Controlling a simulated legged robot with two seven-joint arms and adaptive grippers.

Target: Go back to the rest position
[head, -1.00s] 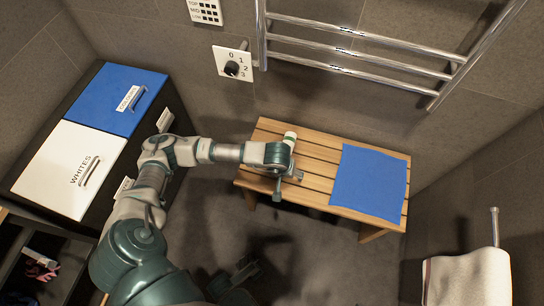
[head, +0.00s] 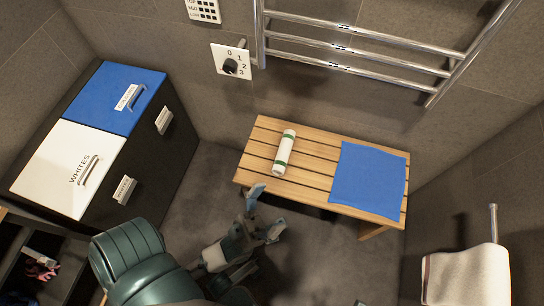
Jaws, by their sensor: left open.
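My left gripper (head: 266,210) is in front of the bench at lower centre, with its fingers spread and nothing between them. Its arm is folded back toward the bottom left. A white roll with green bands (head: 285,152) lies on the left part of the wooden slatted bench (head: 314,147), apart from the gripper. My right gripper cannot be made out.
A blue cloth (head: 368,181) lies flat on the bench's right part. A hamper with a blue lid (head: 117,97) and a white lid (head: 68,168) stands at left. A metal towel rail (head: 355,45) is above the bench. A pale towel (head: 467,277) hangs at lower right.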

